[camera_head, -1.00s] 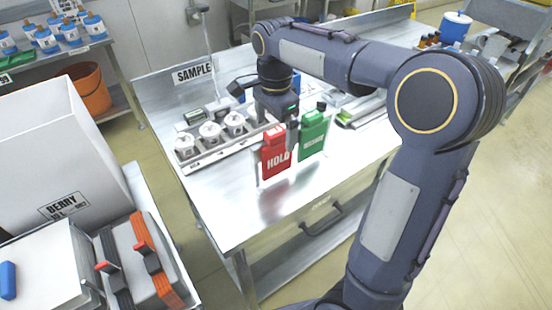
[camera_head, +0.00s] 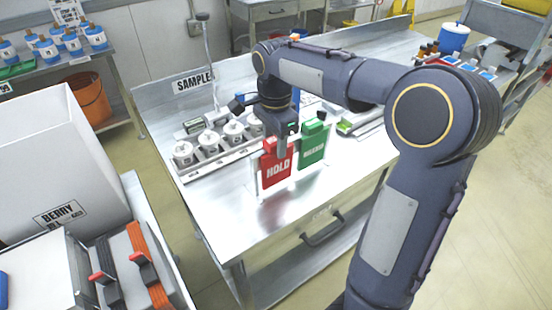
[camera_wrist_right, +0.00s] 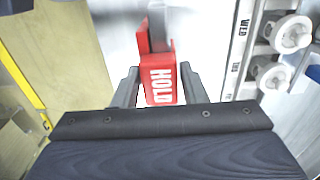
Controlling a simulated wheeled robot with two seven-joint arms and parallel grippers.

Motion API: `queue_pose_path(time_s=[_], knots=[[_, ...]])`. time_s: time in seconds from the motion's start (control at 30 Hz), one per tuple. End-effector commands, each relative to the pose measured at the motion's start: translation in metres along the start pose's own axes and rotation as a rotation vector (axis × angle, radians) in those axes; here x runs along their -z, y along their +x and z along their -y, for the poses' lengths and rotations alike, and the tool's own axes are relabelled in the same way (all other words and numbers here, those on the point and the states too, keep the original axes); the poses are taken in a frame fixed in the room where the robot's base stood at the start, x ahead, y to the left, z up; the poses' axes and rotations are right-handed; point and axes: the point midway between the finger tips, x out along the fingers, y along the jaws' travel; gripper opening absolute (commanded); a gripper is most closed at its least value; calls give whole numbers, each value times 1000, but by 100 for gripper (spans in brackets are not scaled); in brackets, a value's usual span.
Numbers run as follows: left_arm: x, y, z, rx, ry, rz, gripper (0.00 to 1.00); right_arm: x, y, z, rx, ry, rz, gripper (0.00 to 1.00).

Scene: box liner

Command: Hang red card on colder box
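The red HOLD card (camera_head: 276,170) stands upright on the steel table, beside the green card (camera_head: 312,144). My right gripper (camera_head: 281,140) is at the top of the red card. In the right wrist view the red card (camera_wrist_right: 160,78) lies between the two spread fingers of my right gripper (camera_wrist_right: 160,80), with narrow gaps at its sides; firm contact is not visible. A white box labelled BERRY (camera_head: 50,165) stands at the left. Which box is colder cannot be read here. My left gripper is not in view.
A tray with several white-lidded jars (camera_head: 208,142) lies behind the cards, near the SAMPLE sign (camera_head: 193,81). Orange and black strapped items (camera_head: 145,265) lie at the lower left. The table's front is bare.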

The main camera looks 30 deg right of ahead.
Motion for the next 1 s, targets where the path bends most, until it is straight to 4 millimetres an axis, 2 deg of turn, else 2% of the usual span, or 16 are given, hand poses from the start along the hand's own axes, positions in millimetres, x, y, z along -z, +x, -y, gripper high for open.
queue_pose_path(time_s=[0.03, 0.13, 0.17, 0.63, 1.0], knots=[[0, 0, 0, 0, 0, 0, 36, 0, 0, 0, 0, 0, 0, 32], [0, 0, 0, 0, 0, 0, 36, 0, 0, 0, 0, 0, 0, 19], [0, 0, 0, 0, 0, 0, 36, 0, 0, 0, 0, 0, 0, 18], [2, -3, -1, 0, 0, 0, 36, 0, -4, 0, 1, 0, 0, 18], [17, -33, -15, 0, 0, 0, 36, 0, -41, 1, 2, 0, 0, 18]])
